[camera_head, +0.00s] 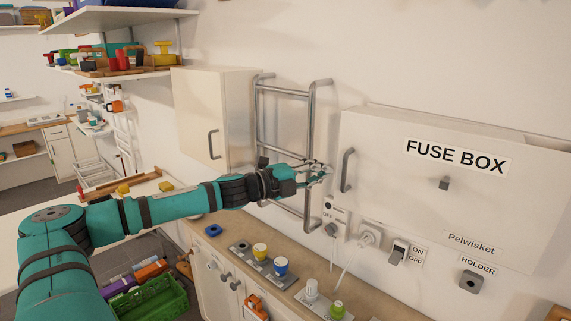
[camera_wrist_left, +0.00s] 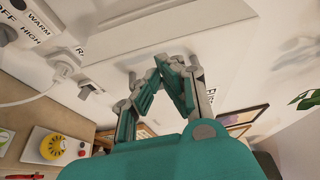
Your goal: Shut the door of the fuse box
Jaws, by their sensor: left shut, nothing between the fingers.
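The fuse box (camera_head: 400,190) is a white wall box at the right of the head view. Its door front bears the FUSE BOX label (camera_head: 456,157), a small grey knob (camera_head: 444,183) and a grey bar handle (camera_head: 347,170) at its left edge. The door looks nearly flush with the box; I cannot tell whether it is fully shut. My left gripper (camera_head: 318,172) is shut and empty, just left of the handle; contact cannot be told. In the left wrist view its fingers (camera_wrist_left: 165,66) come together before a pale panel. My right gripper is not in view.
A metal rail frame (camera_head: 284,150) is on the wall behind my left gripper. A white cabinet (camera_head: 212,118) hangs left of it.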

